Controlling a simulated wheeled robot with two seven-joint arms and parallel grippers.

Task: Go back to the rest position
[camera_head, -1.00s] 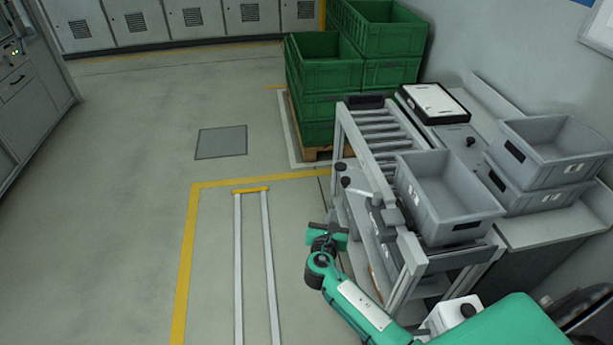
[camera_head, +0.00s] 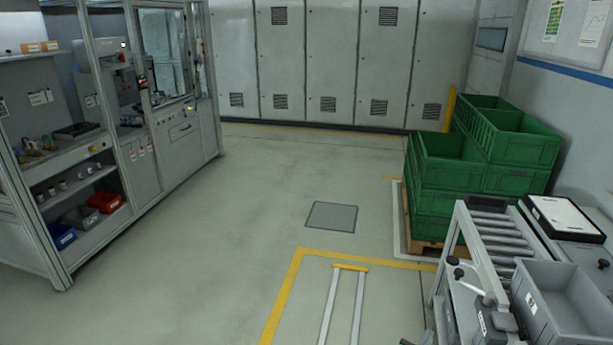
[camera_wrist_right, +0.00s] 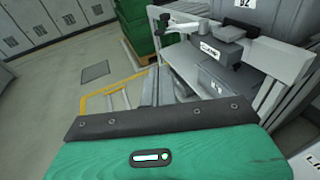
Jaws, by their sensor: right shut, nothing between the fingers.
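Only a small dark tip of my right gripper (camera_head: 406,342) shows at the bottom edge of the head view, low beside the roller stand's left side. It is shut and empty. My left gripper is in neither view.
The roller conveyor (camera_head: 486,232) with a grey bin (camera_head: 545,318) stands at right. Green crates (camera_head: 436,178) are stacked on a pallet behind it. A shelf workstation (camera_head: 135,190) stands at left. The floor between is clear, with yellow lines.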

